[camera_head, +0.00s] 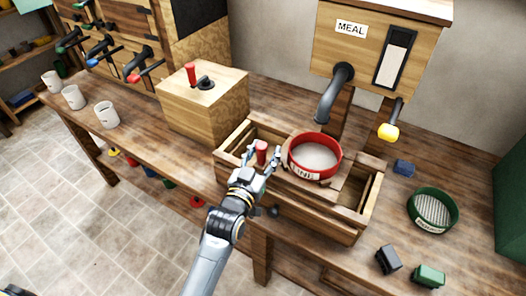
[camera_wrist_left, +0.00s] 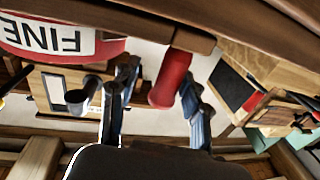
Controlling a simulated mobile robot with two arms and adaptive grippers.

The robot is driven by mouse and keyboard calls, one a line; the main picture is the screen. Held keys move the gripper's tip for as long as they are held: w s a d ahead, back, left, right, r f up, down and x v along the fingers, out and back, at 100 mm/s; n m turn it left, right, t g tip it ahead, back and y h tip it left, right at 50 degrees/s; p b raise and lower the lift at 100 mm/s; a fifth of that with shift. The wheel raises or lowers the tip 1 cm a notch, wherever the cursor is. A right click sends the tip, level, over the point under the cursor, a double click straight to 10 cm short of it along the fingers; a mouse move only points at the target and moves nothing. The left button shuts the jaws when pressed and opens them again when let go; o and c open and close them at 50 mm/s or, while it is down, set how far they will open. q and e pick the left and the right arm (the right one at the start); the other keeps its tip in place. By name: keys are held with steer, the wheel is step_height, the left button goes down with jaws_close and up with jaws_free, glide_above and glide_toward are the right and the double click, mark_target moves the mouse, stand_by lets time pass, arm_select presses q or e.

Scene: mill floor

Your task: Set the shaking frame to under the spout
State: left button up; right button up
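The shaking frame, a wooden slide with an upright red handle (camera_head: 262,152), sits in an open wooden trough (camera_head: 305,203) on the bench. A red sieve labelled FINE (camera_head: 315,157), with a pale mesh, rests on it. The grey spout (camera_head: 338,88) curves down from the MEAL box; its mouth shows just behind and above the sieve, and I cannot tell the exact alignment. My left gripper (camera_head: 262,161) is open, with its fingers on either side of the handle. In the left wrist view the handle (camera_wrist_left: 171,79) stands between the spread fingers, nearer one of them. My right gripper is not in view.
The MEAL box (camera_head: 378,45) has a lever with a yellow knob (camera_head: 388,131). A green sieve (camera_head: 432,210) and several small blocks lie right of the trough. A wooden box with a red lever (camera_head: 203,98) stands left, and white mugs (camera_head: 74,97) line the bench edge.

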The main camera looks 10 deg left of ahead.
arm_select(q)
steer(key=shift+s+a+f, duration=0.1)
steer(key=shift+s+a, duration=0.15)
steer(key=s+a, duration=0.2)
steer(key=s, duration=0.9)
steer(key=shift+s, duration=0.15)
